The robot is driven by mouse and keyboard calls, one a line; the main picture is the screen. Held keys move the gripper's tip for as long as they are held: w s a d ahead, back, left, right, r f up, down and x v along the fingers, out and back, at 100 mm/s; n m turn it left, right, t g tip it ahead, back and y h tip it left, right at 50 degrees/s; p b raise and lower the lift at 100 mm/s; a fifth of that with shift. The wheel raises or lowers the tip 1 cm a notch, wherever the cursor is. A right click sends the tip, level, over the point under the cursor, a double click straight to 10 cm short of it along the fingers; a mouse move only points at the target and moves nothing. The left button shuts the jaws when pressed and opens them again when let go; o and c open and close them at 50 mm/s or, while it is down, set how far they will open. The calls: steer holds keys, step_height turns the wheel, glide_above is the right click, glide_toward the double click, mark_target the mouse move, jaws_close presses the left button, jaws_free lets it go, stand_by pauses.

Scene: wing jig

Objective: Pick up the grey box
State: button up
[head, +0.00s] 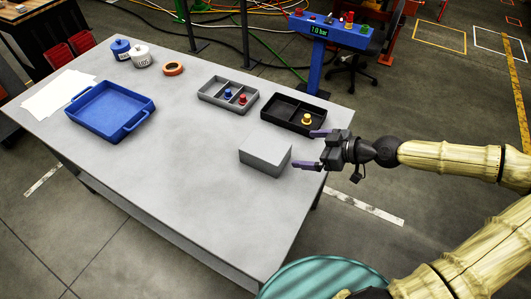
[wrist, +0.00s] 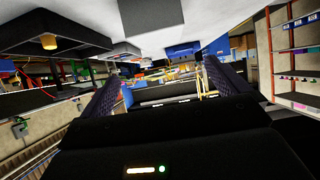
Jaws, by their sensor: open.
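The grey box (head: 265,154) sits on the grey table near its right edge in the head view. In the wrist view, a plain grey block that looks like the same box (wrist: 150,14) shows at the top, partly cut off by the frame edge. My gripper (head: 309,149) is open and empty at the table's right edge, with its two purple fingers pointing left toward the box. The fingers look apart from the box. In the wrist view the two dark fingers (wrist: 158,82) stand wide apart with nothing between them.
A black divided tray (head: 291,126) with a yellow-topped piece (head: 306,119) stands close behind the box. A grey divided tray (head: 213,101) holds red and blue pieces. A blue tray (head: 109,112), white paper (head: 58,94), two jars and an orange ring lie farther left. The table's front is clear.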

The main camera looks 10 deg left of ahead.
mark_target(267, 147)
steer(key=b+x, duration=0.1)
steer(key=x, duration=1)
steer(key=shift+w+a, duration=0.1)
steer(key=shift+f, duration=0.1)
steer(key=shift+w+a+f, duration=0.1)
steer(key=shift+w+a, duration=0.05)
steer(key=shift+a, duration=0.1)
steer(key=x, duration=0.4)
steer(key=shift+a+f, duration=0.1)
steer(key=shift+a, duration=0.15)
steer(key=shift+w+f, duration=0.1)
steer(key=shift+d, duration=0.15)
